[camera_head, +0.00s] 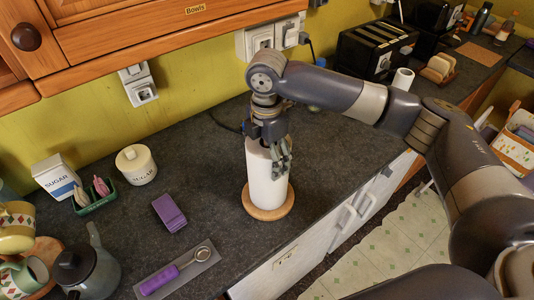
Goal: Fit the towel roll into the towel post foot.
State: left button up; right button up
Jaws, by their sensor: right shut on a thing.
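The towel roll (265,180) is white and stands upright near the middle of the counter. The towel post foot (275,211) is a round wooden disc under it, close to the counter's front edge. The roll's lower end appears to be at the disc, but I cannot tell if it rests fully on it. The post itself is hidden. My right gripper (278,150) comes down from above and is shut on the upper end of the towel roll, with its fingers covering part of the top. My left gripper is not in view.
A purple block (169,212) and a purple-handled scoop (172,274) on a grey mat lie to the left. A sugar box (57,176), a lidded canister (136,165) and a grey kettle (87,269) stand further left. A toaster (371,50) stands at the back right.

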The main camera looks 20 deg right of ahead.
dwell(0.3)
jog(key=o, duration=1.5)
notch_tip(320, 180, up, 12)
jog(key=shift+r, duration=0.1)
